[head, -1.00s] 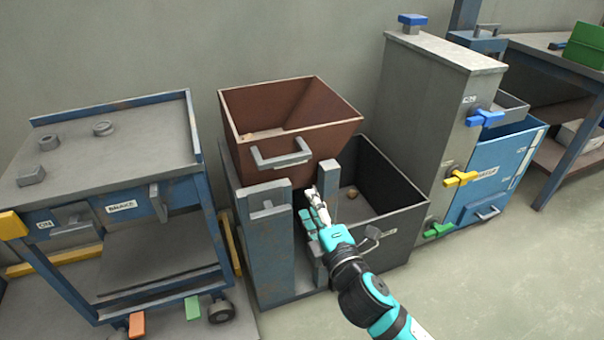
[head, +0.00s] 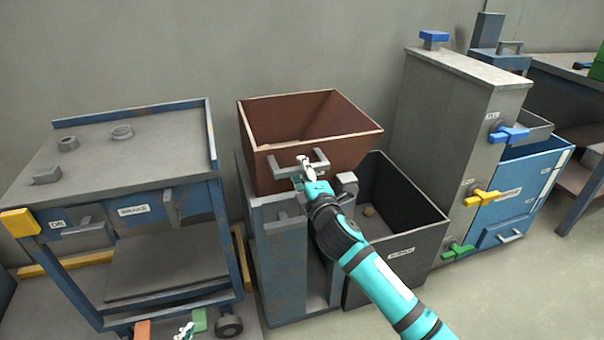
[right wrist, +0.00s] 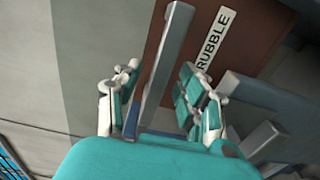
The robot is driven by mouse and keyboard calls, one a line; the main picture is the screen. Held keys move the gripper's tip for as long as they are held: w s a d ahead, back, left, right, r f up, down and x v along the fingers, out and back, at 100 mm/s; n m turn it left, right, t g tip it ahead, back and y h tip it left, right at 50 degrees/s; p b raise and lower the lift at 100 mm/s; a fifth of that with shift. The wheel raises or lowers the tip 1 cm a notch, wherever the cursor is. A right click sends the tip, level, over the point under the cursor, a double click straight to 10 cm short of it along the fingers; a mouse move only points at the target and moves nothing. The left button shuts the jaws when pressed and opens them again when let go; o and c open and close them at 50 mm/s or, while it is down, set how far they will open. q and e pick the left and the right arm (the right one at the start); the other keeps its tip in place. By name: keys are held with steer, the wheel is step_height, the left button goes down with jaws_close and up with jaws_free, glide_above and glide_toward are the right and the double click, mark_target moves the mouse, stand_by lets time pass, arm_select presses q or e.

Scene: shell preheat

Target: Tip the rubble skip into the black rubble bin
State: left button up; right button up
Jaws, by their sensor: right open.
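The brown rubble skip (head: 345,150) sits upright on its blue-grey stand (head: 283,255). A grey handle (head: 318,160) is on its front; the wrist view shows this handle (right wrist: 166,70) and a RUBBLE label (right wrist: 214,40) on the skip wall. My right gripper (head: 303,170) is at the handle. In the wrist view its fingers (right wrist: 160,100) are apart, one on each side of the bar, not closed on it. The black rubble bin (head: 415,255) stands right of the stand with a brown lump inside. My left gripper (head: 186,330) barely shows at the bottom edge.
A blue cart (head: 130,155) with a BRAKE label and loose metal parts on top stands left. A grey cabinet (head: 450,130) with blue, yellow and green levers stands right, beside a blue bin (head: 520,190). Open floor lies at front right.

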steer(key=shift+w+a, duration=0.15)
steer(key=shift+w, duration=0.45)
steer(key=shift+c, duration=0.5)
jaws_close()
